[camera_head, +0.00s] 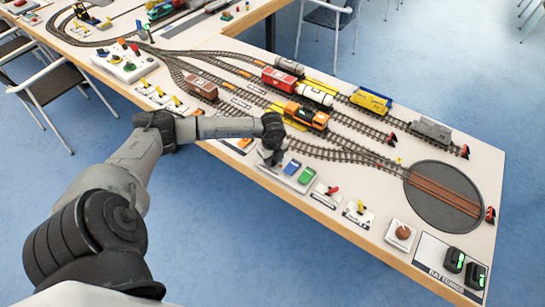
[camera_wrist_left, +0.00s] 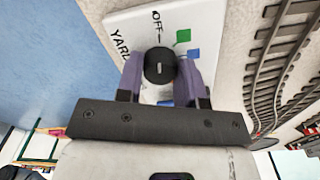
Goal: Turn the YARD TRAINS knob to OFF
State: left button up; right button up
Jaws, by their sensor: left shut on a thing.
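The YARD TRAINS knob (camera_wrist_left: 159,66) is a round black knob with a short white line on its face. It sits on a white panel (camera_wrist_left: 190,15) printed with OFF and a partly covered word beginning YARD. OFF and its tick mark lie above the knob in the left wrist view, and the white line runs roughly up and down there. My left gripper (camera_head: 270,158) is shut on the knob, one finger on each side. In the head view the gripper hides the knob, beside a blue and a green block on the panel. My right gripper is not in view.
Train tracks run behind the panel, with an orange locomotive (camera_head: 306,116) close by. The table's front edge is near.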

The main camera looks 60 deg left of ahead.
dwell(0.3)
pick_arm(q)
jog(key=o, duration=0.9)
jog(key=shift+r, duration=0.1)
jog(key=shift+r+p, duration=1.1)
jog(key=shift+r, duration=5.75)
